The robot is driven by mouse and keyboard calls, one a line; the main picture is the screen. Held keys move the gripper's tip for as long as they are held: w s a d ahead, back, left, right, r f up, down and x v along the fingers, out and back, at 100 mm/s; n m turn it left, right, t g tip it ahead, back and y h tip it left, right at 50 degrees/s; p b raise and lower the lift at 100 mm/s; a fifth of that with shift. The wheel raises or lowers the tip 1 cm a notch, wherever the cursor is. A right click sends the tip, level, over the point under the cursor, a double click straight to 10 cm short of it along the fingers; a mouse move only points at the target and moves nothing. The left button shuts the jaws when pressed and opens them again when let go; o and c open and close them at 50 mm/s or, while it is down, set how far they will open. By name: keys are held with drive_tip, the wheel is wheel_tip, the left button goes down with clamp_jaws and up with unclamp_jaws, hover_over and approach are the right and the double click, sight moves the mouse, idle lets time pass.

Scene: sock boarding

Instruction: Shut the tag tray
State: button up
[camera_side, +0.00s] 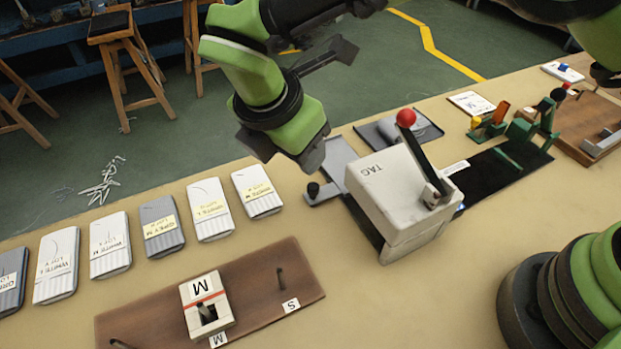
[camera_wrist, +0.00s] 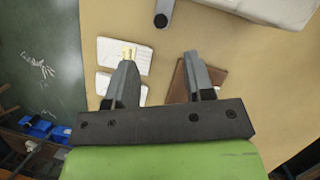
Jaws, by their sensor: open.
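The tag tray (camera_side: 328,194) is a flat grey piece sticking out from the left side of the white TAG box (camera_side: 385,196), with an upright black knob (camera_side: 313,189) at its outer end. In the wrist view the knob (camera_wrist: 161,20) shows at the top, beyond my fingertips and roughly in line with the gap. My gripper (camera_side: 284,152) hangs above the table, up and left of the knob in the side view, apart from it. Its two fingers (camera_wrist: 160,66) are spread with nothing between them. How far the tray reaches inside the box is hidden.
The box carries a lever with a red ball (camera_side: 406,118). A row of sock packs (camera_side: 209,209) lies along the left edge. A brown board (camera_side: 258,276) with pegs and an M block (camera_side: 206,303) lies in front. Bare table separates the board from the box.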

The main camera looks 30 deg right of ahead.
sight(313, 188)
drive_tip(key=shift+n, duration=0.3)
drive_tip(key=x, duration=1)
drive_tip(key=shift+s+a+f, duration=0.1)
drive_tip(key=shift+a+f, duration=0.15)
drive_tip(key=shift+f, duration=0.25)
drive_tip(key=shift+s, duration=0.1)
clamp_jaws()
